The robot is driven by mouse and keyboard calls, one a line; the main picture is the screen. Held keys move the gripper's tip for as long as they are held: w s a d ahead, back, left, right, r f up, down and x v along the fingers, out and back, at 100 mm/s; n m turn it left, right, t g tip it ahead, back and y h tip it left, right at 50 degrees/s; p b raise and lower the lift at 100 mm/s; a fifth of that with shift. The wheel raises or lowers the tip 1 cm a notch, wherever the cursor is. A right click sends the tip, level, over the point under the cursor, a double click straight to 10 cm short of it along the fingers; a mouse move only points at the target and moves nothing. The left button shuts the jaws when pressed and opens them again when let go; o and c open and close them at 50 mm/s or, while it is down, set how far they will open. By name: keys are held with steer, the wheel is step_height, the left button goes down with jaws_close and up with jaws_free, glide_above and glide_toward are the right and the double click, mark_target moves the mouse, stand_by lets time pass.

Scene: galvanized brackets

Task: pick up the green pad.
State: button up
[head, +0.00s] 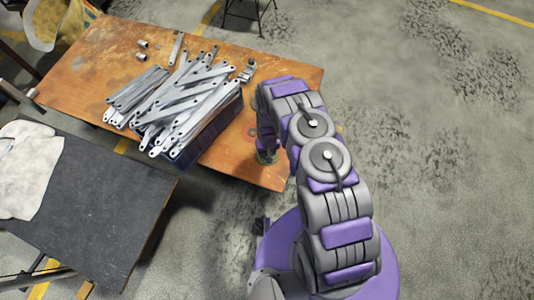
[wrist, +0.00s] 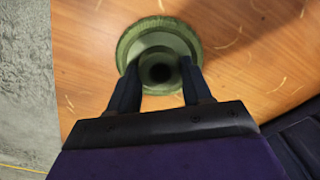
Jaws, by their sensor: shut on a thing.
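The green pad (wrist: 160,24) is a round disc with a pale inner face and a raised centre with a dark hole, seen from above in the wrist view. My gripper (wrist: 159,76) has one dark finger on each side of the raised centre and is shut on it. In the head view the green pad (head: 263,159) shows only as a small edge beneath my gripper (head: 267,151), near the front right corner of the orange table. My gripper hides most of it there. I cannot tell whether the pad touches the tabletop.
On the worn orange table (head: 83,62), a dark bin (head: 212,140) overflows with grey metal brackets (head: 185,95), left of my gripper. Small metal parts (head: 141,56) lie at the back. A dark table (head: 90,195) with a white cloth (head: 28,170) stands front left. The floor at right is clear.

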steer(key=shift+r+p, duration=0.35)
steer(key=shift+r, duration=0.3)
steer(key=r, duration=0.1)
steer(key=d+r+p, duration=0.1)
steer(key=shift+w+d+r, duration=0.1)
steer(key=shift+d+r, duration=0.05)
steer(key=shift+r, duration=0.15)
steer(key=w+d+r+p, duration=0.1)
steer(key=w+d+p, duration=0.1)
steer(key=d, duration=1.2)
steer(key=shift+w+d+p, duration=0.25)
steer(key=shift+p, duration=0.6)
